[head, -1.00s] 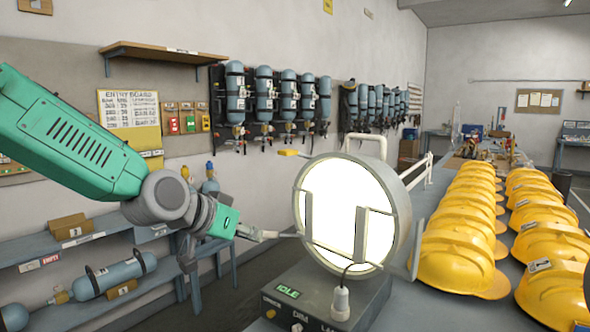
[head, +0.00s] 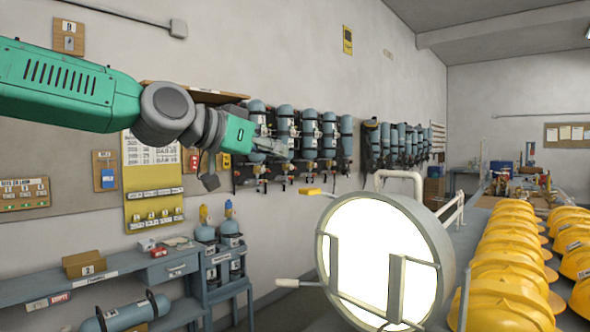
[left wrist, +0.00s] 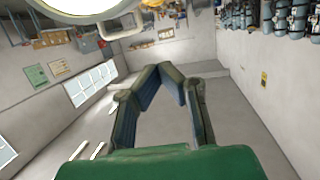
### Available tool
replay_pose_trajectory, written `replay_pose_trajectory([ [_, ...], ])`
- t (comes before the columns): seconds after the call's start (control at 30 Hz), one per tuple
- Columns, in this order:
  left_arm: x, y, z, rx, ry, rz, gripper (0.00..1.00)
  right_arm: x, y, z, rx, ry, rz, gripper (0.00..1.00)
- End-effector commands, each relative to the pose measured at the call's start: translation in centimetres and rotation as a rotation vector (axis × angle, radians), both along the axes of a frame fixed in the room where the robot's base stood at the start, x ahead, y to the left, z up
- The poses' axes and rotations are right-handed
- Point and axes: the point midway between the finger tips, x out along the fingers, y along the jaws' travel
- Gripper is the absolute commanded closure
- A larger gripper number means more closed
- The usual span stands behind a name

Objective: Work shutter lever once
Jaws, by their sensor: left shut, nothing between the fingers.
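The round lamp (head: 375,262) has a bright white face in a grey housing, with upright bars in front of it. A lever with a pale grip (head: 290,283) sticks out from the lamp's left side, roughly level. A yellow-gripped piece (head: 310,191) shows near the lamp's upper left. My left gripper (head: 286,152) is shut and empty, well above the lever and apart from it. In the left wrist view its fingers meet at the tips (left wrist: 165,68), and part of the lamp (left wrist: 75,10) shows at the top left. My right gripper is not in view.
Yellow helmets (head: 505,270) stand in rows right of the lamp. Breathing sets (head: 312,135) hang on the wall behind my left gripper. A blue-grey bench (head: 165,270) with cylinders stands at the lower left. The space between gripper and lever looks clear.

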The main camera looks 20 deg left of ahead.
Motion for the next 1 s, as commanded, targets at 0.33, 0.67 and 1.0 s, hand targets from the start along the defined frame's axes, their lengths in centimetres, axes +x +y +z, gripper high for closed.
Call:
replay_pose_trajectory([
  [0.33,6.0,-3.2,-1.9,-0.002,0.005,0.000,1.00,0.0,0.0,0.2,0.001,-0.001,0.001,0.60],
  [0.67,7.5,-4.5,-5.4,0.000,0.002,-0.001,1.00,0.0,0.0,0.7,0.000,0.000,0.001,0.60],
  [1.0,7.5,-3.9,-6.3,-0.004,0.000,0.000,1.00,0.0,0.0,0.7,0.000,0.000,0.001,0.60],
])
